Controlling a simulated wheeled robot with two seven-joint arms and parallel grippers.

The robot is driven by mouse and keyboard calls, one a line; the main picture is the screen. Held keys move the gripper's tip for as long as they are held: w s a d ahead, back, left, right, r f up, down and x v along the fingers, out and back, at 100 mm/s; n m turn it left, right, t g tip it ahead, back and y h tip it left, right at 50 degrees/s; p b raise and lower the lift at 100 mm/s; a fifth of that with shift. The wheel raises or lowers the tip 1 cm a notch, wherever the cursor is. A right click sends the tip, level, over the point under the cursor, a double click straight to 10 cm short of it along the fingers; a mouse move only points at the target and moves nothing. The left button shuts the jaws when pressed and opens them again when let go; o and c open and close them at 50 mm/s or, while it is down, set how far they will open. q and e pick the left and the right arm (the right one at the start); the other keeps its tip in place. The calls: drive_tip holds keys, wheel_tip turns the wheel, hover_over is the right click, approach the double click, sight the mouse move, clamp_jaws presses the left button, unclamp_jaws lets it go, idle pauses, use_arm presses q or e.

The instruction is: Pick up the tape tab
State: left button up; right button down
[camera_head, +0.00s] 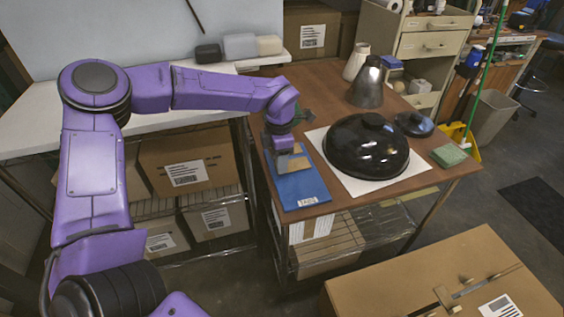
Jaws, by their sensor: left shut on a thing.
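My left gripper (284,160) reaches down over the left part of the brown table, above a flat blue pad (303,187). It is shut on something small. A tan piece (299,163) shows at its fingertips and seems to be the tape tab, but the fingers hide part of it. I cannot tell whether the tan piece touches the blue pad. The pad has a white label at its near edge. My right gripper is not in view.
On the brown table (319,78), a black dome shade (366,146) rests on a white sheet (335,172). A grey cone (369,82), a dark round part (414,124) and a green sponge (449,155) stand around it. A cardboard box (415,280) is in front.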

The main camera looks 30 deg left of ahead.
use_arm(q)
wheel_tip(320, 180, up, 3)
drive_tip(key=shift+d+r, duration=0.1)
drive_tip(key=shift+d, duration=0.05)
drive_tip(key=s+d+r, duration=0.7)
drive_tip(key=d+r, duration=0.2)
drive_tip(key=d, duration=0.2)
drive_tip(key=shift+d+r+b, duration=0.15)
drive_tip(key=shift+d+b, duration=0.2)
drive_tip(key=shift+b, duration=0.1)
